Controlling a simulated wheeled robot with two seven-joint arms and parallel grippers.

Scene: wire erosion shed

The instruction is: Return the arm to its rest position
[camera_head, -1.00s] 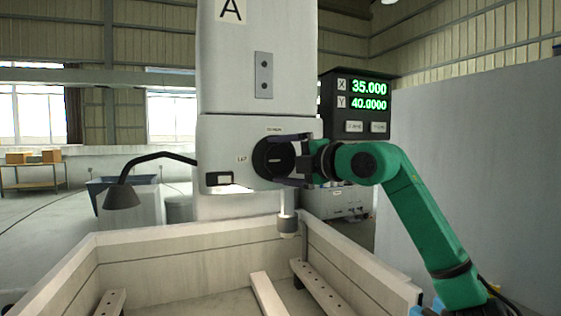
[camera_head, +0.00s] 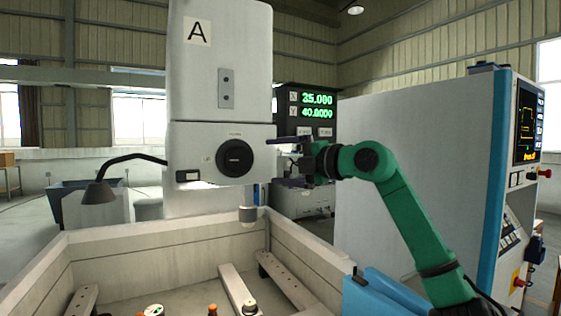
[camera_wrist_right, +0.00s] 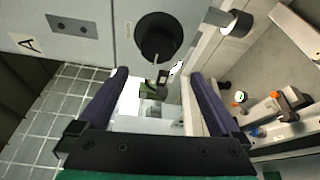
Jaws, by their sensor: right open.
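My right arm (camera_head: 400,215) is green and comes in from the lower right in the head view. Its right gripper (camera_head: 277,161) is open and empty, with its dark purple fingers pointing left. It is apart from the round black knob (camera_head: 235,158) on the white machine head (camera_head: 220,137). In the right wrist view the two fingers of the gripper (camera_wrist_right: 157,75) are spread wide with nothing held between them. The knob (camera_wrist_right: 158,38) is beyond the fingertips there. My left gripper is not in view.
An open pale tank (camera_head: 150,237) with rails and small parts lies below the machine head. A readout box (camera_head: 307,112) shows green numbers behind the gripper. A large grey cabinet (camera_head: 420,160) with a control screen (camera_head: 527,122) stands at the right. A black lamp (camera_head: 98,192) hangs left.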

